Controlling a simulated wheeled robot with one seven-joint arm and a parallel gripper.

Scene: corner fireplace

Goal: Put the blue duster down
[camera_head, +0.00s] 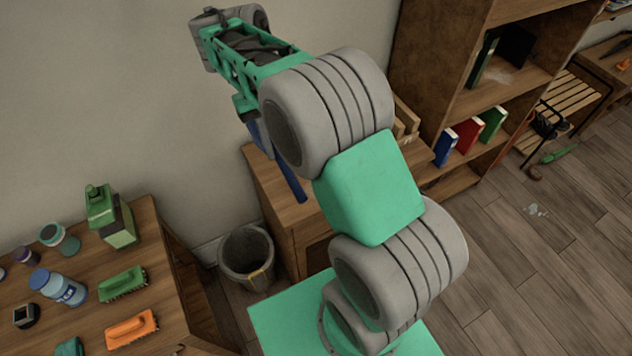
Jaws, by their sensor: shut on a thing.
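The blue duster (289,175) shows as a long, narrow blue shaft slanting down and to the right. It hangs below my gripper (252,126), which is shut on it. My arm hides part of the gripper and the duster's upper part. The duster's lower end shows in front of the top of a wooden cabinet (272,190). I cannot tell whether it touches that top.
A grey bin (246,258) stands on the floor left of the cabinet. A wooden table (85,285) at lower left holds a green bottle (110,215), jars and green and orange brushes. A bookcase (432,60) with books stands right. The floor at right is mostly clear.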

